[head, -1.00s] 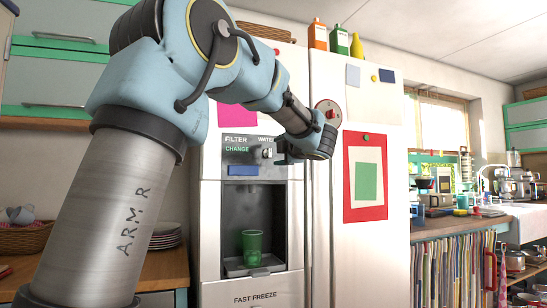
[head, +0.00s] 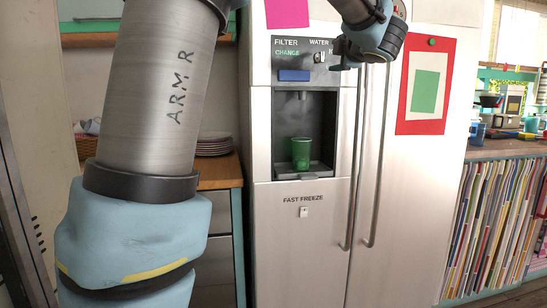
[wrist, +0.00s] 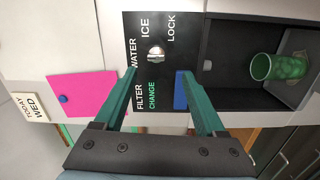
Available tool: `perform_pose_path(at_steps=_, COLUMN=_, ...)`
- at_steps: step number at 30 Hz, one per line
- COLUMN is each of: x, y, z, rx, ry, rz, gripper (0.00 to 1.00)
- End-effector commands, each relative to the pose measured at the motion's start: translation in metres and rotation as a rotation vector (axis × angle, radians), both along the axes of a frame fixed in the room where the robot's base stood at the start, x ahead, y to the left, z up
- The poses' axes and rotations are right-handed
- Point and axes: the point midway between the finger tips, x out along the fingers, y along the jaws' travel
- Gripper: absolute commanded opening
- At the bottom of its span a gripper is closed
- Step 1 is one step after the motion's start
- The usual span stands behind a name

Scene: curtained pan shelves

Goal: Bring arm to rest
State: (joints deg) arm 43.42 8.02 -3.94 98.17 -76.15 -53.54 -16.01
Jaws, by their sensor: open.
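My gripper (head: 338,52) is open and empty in front of the fridge's dispenser panel, just right of its knob (head: 319,57) in the head view. In the wrist view my two green fingers (wrist: 160,75) are spread apart, with the knob (wrist: 155,53) showing between and beyond their tips. I cannot tell the exact gap to the panel. My arm bends across the left and top of the head view, and its upper part is cut off. A green cup (head: 301,153) stands upright in the dispenser recess; it also shows in the wrist view (wrist: 278,67).
The fridge (head: 285,245) has two long vertical handles (head: 366,150) below my gripper. A wooden counter (head: 220,172) with stacked plates (head: 214,144) lies behind my arm at left. A shelf with a striped curtain (head: 500,225) stands at right. The floor is mostly hidden.

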Motion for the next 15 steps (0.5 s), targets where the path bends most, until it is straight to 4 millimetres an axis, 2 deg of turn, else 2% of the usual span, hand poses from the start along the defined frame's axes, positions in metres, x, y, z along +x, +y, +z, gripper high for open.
perform_pose_path(at_steps=2, x=0.016, y=0.013, z=-0.012, rx=0.142, ry=0.019, rz=-0.066, gripper=0.72)
perform_pose_path(at_steps=4, x=0.026, y=0.026, z=-0.039, rx=0.319, ry=0.065, rz=-0.164, gripper=0.72)
perform_pose_path(at_steps=5, x=0.028, y=0.034, z=-0.056, rx=0.402, ry=0.097, rz=-0.213, gripper=0.72)
perform_pose_path(at_steps=7, x=0.025, y=0.055, z=-0.102, rx=0.592, ry=0.196, rz=-0.334, gripper=0.72)
perform_pose_path(at_steps=9, x=0.013, y=0.077, z=-0.147, rx=0.739, ry=0.300, rz=-0.442, gripper=0.72)
perform_pose_path(at_steps=11, x=-0.003, y=0.099, z=-0.182, rx=0.842, ry=0.393, rz=-0.528, gripper=0.72)
perform_pose_path(at_steps=12, x=-0.016, y=0.113, z=-0.204, rx=0.902, ry=0.456, rz=-0.583, gripper=0.72)
perform_pose_path(at_steps=15, x=-0.055, y=0.152, z=-0.253, rx=1.027, ry=0.615, rz=-0.718, gripper=0.72)
